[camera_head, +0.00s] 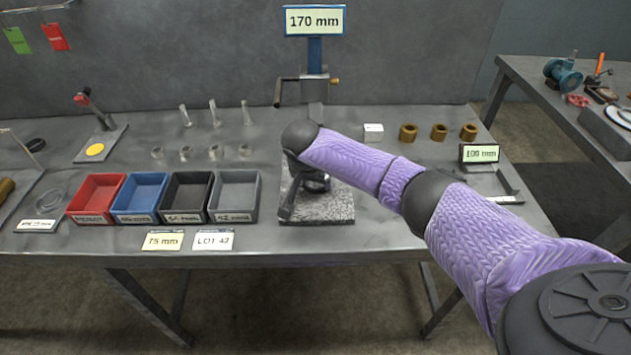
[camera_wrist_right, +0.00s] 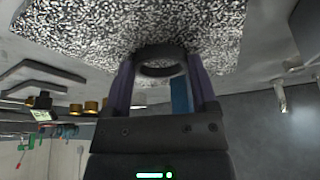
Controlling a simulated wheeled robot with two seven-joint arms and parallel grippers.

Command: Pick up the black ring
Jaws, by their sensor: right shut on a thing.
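My right gripper (camera_wrist_right: 160,75) is shut on a black ring (camera_wrist_right: 162,68), whose rim shows between the two fingertips in the wrist view. In the head view, my right gripper (camera_head: 289,205) points down over the speckled granite block (camera_head: 318,211), below the gauge stand with the 170 mm sign (camera_head: 314,20). The granite also shows close behind the ring in the wrist view (camera_wrist_right: 90,25). I cannot tell whether the ring touches it. My wrist and fingers hide most of the ring in the head view. My left gripper is not in view.
Red (camera_head: 97,213), blue (camera_head: 140,217), black (camera_head: 184,219) and grey (camera_head: 233,216) bins stand left of the block. Several brass rings (camera_head: 438,132) stand at the right. Another dark ring (camera_head: 35,145) lies far left. Clear glassy parts (camera_head: 215,113) stand behind the bins.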

